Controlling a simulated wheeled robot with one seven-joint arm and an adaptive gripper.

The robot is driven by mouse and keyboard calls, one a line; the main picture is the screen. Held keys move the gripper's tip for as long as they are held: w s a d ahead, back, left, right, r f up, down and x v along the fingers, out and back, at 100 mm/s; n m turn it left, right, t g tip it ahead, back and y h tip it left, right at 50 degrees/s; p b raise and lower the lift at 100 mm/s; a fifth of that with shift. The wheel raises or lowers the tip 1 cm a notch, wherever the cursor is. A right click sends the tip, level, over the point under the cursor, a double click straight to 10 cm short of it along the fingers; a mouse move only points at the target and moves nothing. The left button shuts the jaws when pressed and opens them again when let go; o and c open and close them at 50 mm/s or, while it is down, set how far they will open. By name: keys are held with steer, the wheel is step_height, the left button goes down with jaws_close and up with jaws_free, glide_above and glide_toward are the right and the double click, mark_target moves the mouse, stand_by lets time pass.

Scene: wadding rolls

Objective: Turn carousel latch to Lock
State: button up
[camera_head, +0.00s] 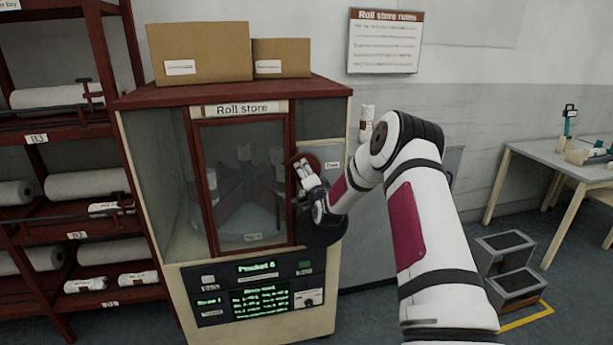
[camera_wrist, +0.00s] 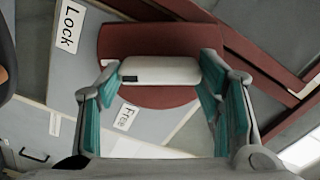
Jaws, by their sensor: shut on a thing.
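The carousel latch is a dark red round plate (camera_wrist: 150,40) with a pale grey bar handle (camera_wrist: 160,70) across it, seen close in the wrist view. My gripper (camera_wrist: 158,78) is shut on the handle, one teal-padded finger at each end. A dark mark shows near the bar's left end, on the side of the labels. The "Free" label (camera_wrist: 124,117) is below the bar and the "Lock" label (camera_wrist: 68,27) is at upper left. In the head view my gripper (camera_head: 305,172) is at the right of the cabinet door, partly covering the latch plate (camera_head: 305,161).
The roll store cabinet (camera_head: 160,97) has a glazed door (camera_head: 240,180) and a control panel (camera_head: 215,308) reading "Pocket 4". Cardboard boxes (camera_head: 198,42) stand on top. A shelf rack (camera_head: 60,215) is left; steps (camera_head: 508,245) and a table (camera_head: 555,155) are right.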

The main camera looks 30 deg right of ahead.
steer(key=m, duration=0.5)
steer(key=shift+f+m, duration=0.1)
steer(key=shift+m, duration=0.2)
stand_by(0.4)
steer(key=o, duration=1.2)
steer(key=shift+c, duration=0.2)
steer(key=v, duration=1.2)
